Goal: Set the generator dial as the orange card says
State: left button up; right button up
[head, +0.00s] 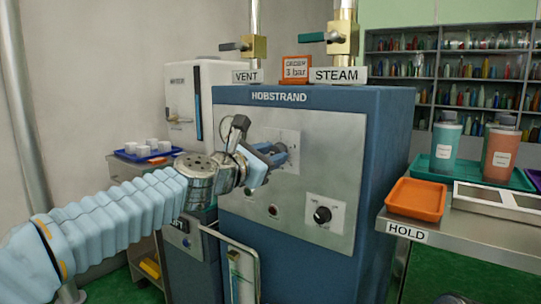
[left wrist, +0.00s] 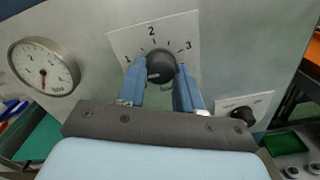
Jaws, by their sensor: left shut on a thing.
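The orange card (head: 296,69) on top of the blue HOBSTRAND generator (head: 390,130) reads "ORDER 3 bar". The generator dial is a round black knob (left wrist: 160,66) on a white plate (left wrist: 116,42) marked 1, 2 and 3. A pale mark shows on the knob's lower left, but its exact pointing is hard to tell. My left gripper (head: 268,163) is at the front panel, and its blue fingers (left wrist: 160,80) are shut on the dial, one on each side. My right gripper is not in view.
A second black knob (head: 322,214) sits lower right on the panel. A round gauge (left wrist: 43,66) is left of the dial, its needle pointing down. An orange tray (head: 416,199) is on the right bench.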

pick_arm(q)
jog(key=shift+m, duration=0.3)
jog(key=shift+f+m+b, duration=0.1)
jog(key=shift+m+b, duration=3)
jog(key=shift+m, duration=12.4)
jog(key=o, duration=1)
